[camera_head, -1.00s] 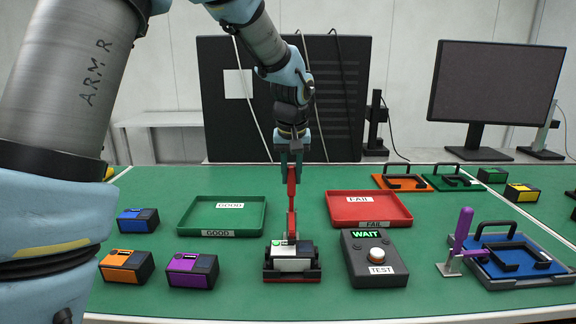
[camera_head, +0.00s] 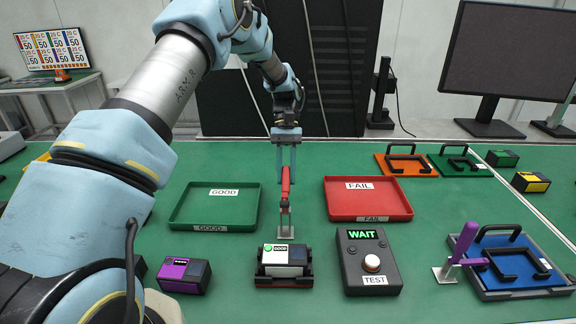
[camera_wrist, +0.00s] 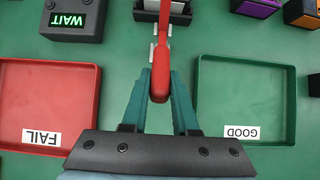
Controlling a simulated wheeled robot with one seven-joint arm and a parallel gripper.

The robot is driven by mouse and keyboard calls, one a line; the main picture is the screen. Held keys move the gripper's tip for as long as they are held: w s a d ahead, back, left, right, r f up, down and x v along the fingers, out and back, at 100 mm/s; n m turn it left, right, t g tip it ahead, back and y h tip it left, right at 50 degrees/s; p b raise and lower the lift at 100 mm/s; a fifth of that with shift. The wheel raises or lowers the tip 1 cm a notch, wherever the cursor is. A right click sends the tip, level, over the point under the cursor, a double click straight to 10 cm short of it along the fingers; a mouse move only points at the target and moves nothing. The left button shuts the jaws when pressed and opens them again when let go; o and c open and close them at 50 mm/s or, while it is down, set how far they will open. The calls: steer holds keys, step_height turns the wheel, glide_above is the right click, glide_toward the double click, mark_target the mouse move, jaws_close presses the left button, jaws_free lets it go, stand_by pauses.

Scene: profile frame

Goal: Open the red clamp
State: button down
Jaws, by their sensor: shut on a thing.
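The red clamp (camera_head: 285,188) stands behind a small block (camera_head: 284,262) with a white top and a GOOD label, seated in a dark red-edged holder (camera_head: 284,282). Its red handle points up and away from the block, and its metal bracket is below. My gripper (camera_head: 286,167) is at the upper end of the handle. In the wrist view, the teal fingers of my gripper (camera_wrist: 160,88) are on both sides of the red handle (camera_wrist: 161,62), shut on it. The clamp's lower joint is partly hidden in the wrist view.
A green GOOD tray (camera_head: 215,207) lies left of the clamp and a red FAIL tray (camera_head: 367,200) right. A test box (camera_head: 368,262) reading WAIT stands right of the holder. A purple block (camera_head: 184,275) is at left, and a purple-handled clamp (camera_head: 462,245) at far right.

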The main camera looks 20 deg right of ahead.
steer(key=shift+w+d+f+g+y+b, duration=0.1)
steer(key=shift+w+f+g+y+b, duration=0.1)
steer(key=shift+f+g+b, duration=0.25)
steer(key=shift+w+d+f+g+y+b, duration=0.1)
steer(key=shift+w+f+g+y+b, duration=0.1)
steer(key=shift+f+g, duration=0.45)
steer(key=shift+w+f+g+y+b, duration=0.15)
steer(key=shift+f+g+y+b, duration=0.25)
steer(key=shift+f+g+b, duration=0.2)
steer(key=c, duration=0.7)
jaws_free()
